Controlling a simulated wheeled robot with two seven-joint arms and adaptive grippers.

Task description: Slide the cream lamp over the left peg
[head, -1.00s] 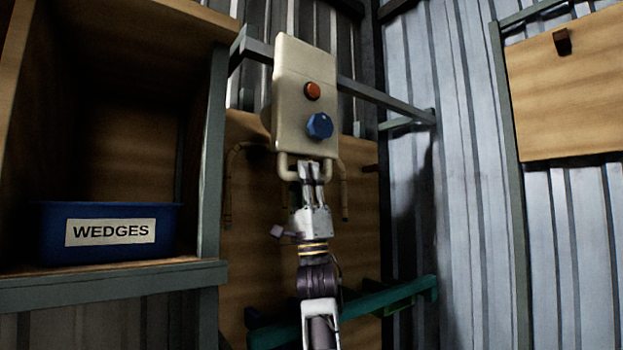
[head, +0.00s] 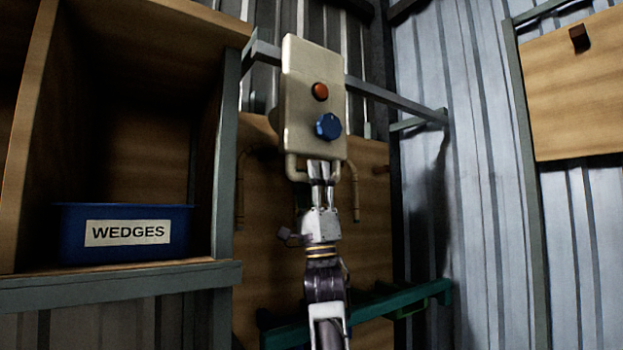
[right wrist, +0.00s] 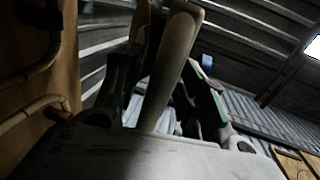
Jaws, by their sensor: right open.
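The only cream object that fits the lamp is an upright cream box (head: 313,100) with an orange button and a blue knob, in front of the board at the middle of the head view. A cream loop handle is at its bottom. My right gripper (head: 321,172) points up at this handle and is open. In the right wrist view a cream bar (right wrist: 170,65) runs between its fingers; I cannot tell if they touch it. I cannot make out a left peg. My left gripper is out of view.
A grey rail (head: 400,101) passes behind the cream box. Bent canes (head: 355,192) hang on both sides below it. A wooden shelf with a blue WEDGES bin (head: 75,235) stands at left. A green bar (head: 375,308) crosses low. Another board (head: 570,100) hangs at right.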

